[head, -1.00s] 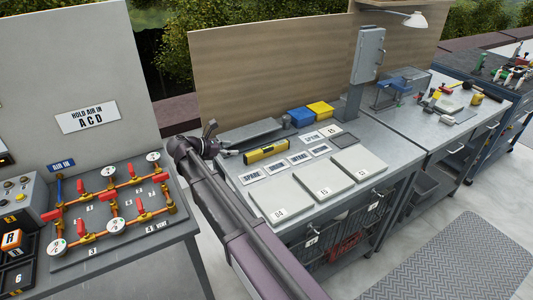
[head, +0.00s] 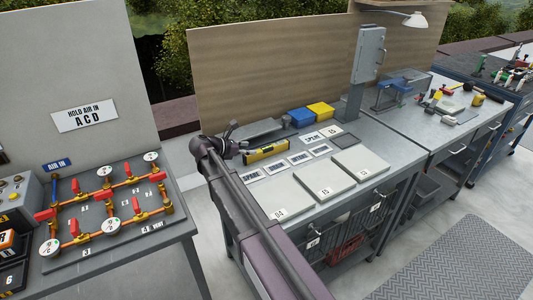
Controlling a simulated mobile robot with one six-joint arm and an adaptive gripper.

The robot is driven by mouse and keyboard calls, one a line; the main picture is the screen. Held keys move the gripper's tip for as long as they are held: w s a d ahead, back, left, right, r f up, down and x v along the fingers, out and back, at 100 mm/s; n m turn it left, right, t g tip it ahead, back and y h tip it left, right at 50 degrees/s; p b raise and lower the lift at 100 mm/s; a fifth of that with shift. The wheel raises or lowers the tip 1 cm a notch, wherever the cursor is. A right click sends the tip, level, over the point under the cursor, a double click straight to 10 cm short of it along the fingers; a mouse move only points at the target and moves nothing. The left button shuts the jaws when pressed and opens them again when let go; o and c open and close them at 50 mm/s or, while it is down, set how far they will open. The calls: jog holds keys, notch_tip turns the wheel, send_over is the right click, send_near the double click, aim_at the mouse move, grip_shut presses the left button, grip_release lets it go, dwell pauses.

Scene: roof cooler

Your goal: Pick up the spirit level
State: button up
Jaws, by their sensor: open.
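The spirit level (head: 268,152) is a yellow bar with dark parts, lying on the grey bench (head: 240,192) behind a row of small label plates. My gripper (head: 241,151) is open at the left end of the level, close beside it. It is small and partly hidden by my arm, so I cannot tell whether the fingers touch the level or reach around its end.
Blue (head: 301,117) and yellow (head: 321,109) bins stand behind the level. Flat numbered pads (head: 326,179) lie in front. A grey post with a box (head: 369,54) rises to the right. A valve panel (head: 106,208) stands left of my arm.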

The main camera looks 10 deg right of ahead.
aim_at(261, 150)
jog(key=shift+f+b+x, duration=0.2)
jog(key=shift+b+x, duration=0.35)
jog(key=shift+x, duration=0.45)
jog(key=shift+f+b+x, duration=0.15)
jog(key=shift+b+x, duration=0.4)
jog(key=shift+x, duration=0.4)
jog(key=shift+w+d+f, duration=0.2)
jog(key=shift+d, duration=0.25)
grip_shut()
